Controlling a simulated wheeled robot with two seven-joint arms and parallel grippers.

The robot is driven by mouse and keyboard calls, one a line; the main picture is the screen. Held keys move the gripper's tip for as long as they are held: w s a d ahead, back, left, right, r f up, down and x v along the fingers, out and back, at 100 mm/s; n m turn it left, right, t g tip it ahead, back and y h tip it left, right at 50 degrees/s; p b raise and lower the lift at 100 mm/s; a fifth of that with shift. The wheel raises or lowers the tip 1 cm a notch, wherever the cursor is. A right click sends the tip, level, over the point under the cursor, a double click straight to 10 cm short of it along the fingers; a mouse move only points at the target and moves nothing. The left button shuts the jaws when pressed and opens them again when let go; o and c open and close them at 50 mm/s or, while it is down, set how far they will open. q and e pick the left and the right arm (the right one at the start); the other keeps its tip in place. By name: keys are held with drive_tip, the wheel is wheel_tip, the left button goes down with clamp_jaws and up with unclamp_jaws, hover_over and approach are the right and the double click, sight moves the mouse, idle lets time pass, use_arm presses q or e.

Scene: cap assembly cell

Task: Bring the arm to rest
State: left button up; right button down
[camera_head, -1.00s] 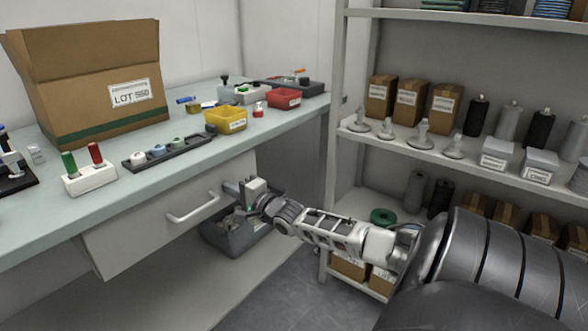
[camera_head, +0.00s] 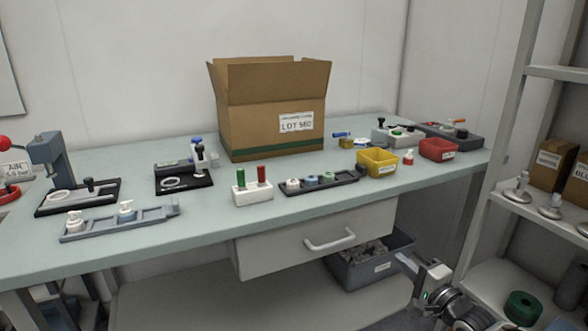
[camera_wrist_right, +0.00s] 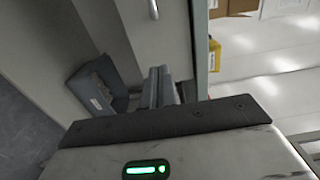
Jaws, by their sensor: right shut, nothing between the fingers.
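My right gripper (camera_head: 412,266) is at the lower right of the head view, below the table edge and to the right of the drawer handle (camera_head: 330,242). Its arm runs out of the picture at the bottom. In the wrist view the two fingers (camera_wrist_right: 162,88) are together, with nothing between them. The gripper is apart from the drawer (camera_head: 290,247) and the grey bin (camera_head: 372,269). My left gripper is not in view.
The table (camera_head: 215,218) carries an open carton (camera_head: 270,125), a yellow bin (camera_head: 377,162), a red bin (camera_head: 438,149) and several trays and fixtures. The grey bin stands under the table. A shelf rack (camera_head: 515,205) stands at the right, close to my right arm.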

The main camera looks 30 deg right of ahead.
drive_tip(key=shift+a+f, duration=0.1)
drive_tip(key=s+a+f+n+g+y+p, duration=0.1)
drive_tip(key=s+a+f+n, duration=0.15)
drive_tip(key=a, duration=0.45)
drive_tip(key=s+a+f+n+g+y+p, duration=0.1)
drive_tip(key=s+a+f+n+g+p, duration=0.1)
drive_tip(key=a+n, duration=0.35)
drive_tip(key=s+a+f+n+g+y+p, duration=0.1)
drive_tip(key=s+a+f+n+y, duration=0.15)
drive_tip(key=a, duration=0.55)
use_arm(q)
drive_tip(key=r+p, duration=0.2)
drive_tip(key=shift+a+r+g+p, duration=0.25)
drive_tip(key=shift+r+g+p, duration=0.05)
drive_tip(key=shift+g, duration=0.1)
use_arm(e)
drive_tip(key=s+a+r+n+g, duration=0.1)
drive_tip(key=s+a+r+n, duration=0.1)
drive_tip(key=a+n, duration=0.3)
drive_tip(key=s+a+r+n+g, duration=0.2)
drive_tip(key=s+a+n, duration=0.3)
drive_tip(key=a, duration=0.5)
drive_tip(key=shift+r, duration=0.35)
drive_tip(key=shift+s, duration=0.1)
